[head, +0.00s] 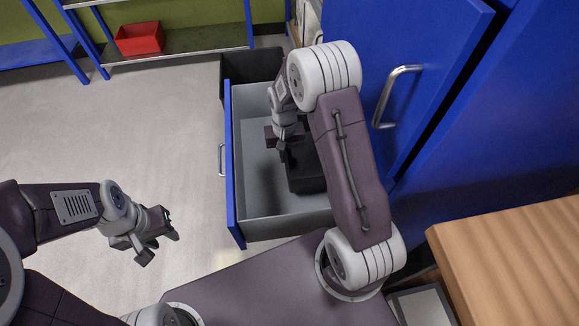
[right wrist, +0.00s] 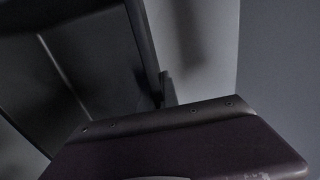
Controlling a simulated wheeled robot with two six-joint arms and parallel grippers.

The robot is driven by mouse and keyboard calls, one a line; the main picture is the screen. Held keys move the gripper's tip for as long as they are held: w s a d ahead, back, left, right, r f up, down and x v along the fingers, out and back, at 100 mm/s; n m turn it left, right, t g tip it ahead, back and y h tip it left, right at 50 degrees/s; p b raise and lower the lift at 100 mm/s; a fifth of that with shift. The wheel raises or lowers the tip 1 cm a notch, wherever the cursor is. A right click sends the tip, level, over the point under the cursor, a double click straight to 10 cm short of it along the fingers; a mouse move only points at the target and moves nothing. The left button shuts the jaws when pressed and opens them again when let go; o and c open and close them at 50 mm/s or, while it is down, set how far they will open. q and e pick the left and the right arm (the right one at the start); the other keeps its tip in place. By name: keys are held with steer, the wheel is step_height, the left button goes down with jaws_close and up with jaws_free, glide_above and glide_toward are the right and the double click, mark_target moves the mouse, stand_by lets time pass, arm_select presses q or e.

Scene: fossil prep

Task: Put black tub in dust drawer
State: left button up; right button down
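The black tub (head: 306,174) is inside the open dust drawer (head: 285,229), toward its right side. It is partly hidden behind my right arm. My right gripper (head: 284,157) reaches down into the drawer at the tub's left edge. In the right wrist view the tub's dark inside (right wrist: 85,60) fills the left, and a finger of my right gripper (right wrist: 166,88) lies against the outside of its wall. The gripper looks shut on that wall; its other finger is hidden. My left gripper (head: 161,246) is open and empty over the floor, left of the drawer.
The drawer has a blue front (head: 233,165) with a handle (head: 222,160). A blue cabinet door (head: 425,65) stands to the right, with a wooden top (head: 515,255) in front. A red bin (head: 140,38) sits on a shelf at the back left. The floor left of the drawer is clear.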

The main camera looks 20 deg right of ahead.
mark_target(305, 172)
steer(key=shift+s+d+f+b, duration=0.15)
steer(key=shift+s+f+b, duration=0.55)
steer(key=shift+s+f, duration=0.35)
steer(key=shift+s, duration=0.3)
steer(key=shift+f, duration=0.15)
steer(key=c, duration=1.6)
jaws_free()
